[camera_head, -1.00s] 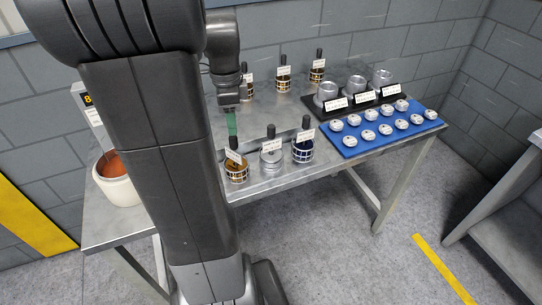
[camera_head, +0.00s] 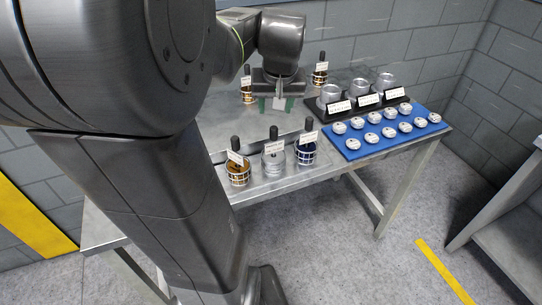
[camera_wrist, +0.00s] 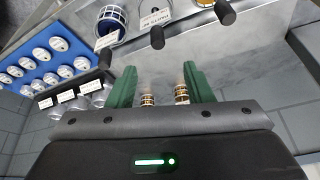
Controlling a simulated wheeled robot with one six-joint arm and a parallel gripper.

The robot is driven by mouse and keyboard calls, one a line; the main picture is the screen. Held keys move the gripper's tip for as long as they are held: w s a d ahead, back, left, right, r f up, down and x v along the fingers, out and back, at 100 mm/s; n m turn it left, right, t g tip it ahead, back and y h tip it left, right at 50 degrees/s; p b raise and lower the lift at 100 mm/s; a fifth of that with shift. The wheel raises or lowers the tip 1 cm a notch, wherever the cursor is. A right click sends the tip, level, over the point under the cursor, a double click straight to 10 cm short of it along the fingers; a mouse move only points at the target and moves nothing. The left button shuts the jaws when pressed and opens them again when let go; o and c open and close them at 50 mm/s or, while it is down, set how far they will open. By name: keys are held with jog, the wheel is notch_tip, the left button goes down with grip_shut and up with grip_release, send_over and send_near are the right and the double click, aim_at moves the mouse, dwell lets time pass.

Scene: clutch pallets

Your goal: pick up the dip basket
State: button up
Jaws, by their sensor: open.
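Several dip baskets with black handles and white tags stand on the metal table. In the front row are an amber one (camera_head: 238,176), a silver one (camera_head: 273,160) and a blue one (camera_head: 306,152); the blue one also shows in the wrist view (camera_wrist: 109,22). In the back row, amber ones stand at left (camera_head: 247,92) and right (camera_head: 320,76); the middle is hidden behind my gripper. My gripper (camera_head: 277,104) is open, its green fingers spread above the table behind the front row. Two small gold-banded shapes show between the fingers in the wrist view; I cannot tell what they are.
A blue tray (camera_head: 353,154) with several white round parts lies on the table's right. Behind it, a black stand (camera_head: 343,113) holds silver cylinders. A bare strip of table (camera_head: 222,131) lies between the rows. Another bench (camera_head: 504,205) stands at far right.

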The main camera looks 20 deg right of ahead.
aim_at(274, 127)
jog(key=shift+n, duration=0.4)
jog(key=x, duration=0.8)
jog(key=shift+d+f, duration=0.2)
jog(key=shift+p+x, duration=0.55)
jog(key=shift+x, duration=2.05)
jog(key=shift+s+a+f, duration=0.1)
jog(key=shift+s, duration=0.1)
grip_shut()
jog(key=shift+w, duration=0.15)
